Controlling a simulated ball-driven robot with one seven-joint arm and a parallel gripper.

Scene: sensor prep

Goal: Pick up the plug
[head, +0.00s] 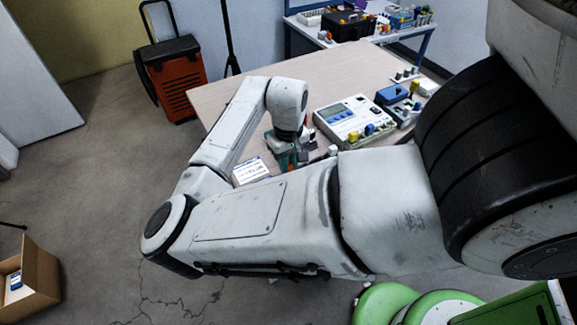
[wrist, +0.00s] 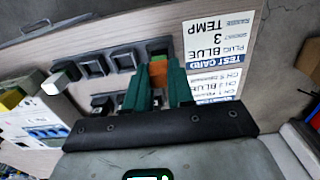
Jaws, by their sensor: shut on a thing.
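My gripper (wrist: 158,84) has two green fingers closed on a small orange piece, which I take to be the plug (wrist: 158,71). It lies over a row of dark square holders in the wrist view, and I cannot tell whether the plug is clear of its holder. In the head view my gripper (head: 285,159) is low over the near part of the table, and the arm hides the plug. A printed test card (wrist: 212,58) lies beside the right finger; it reads "PLUG BLUE" and "3 TEMP". It also shows in the head view (head: 250,171).
A white instrument (head: 352,119) and a blue device (head: 392,94) stand right of my gripper on the table (head: 225,98). An orange cart (head: 176,80) stands behind.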

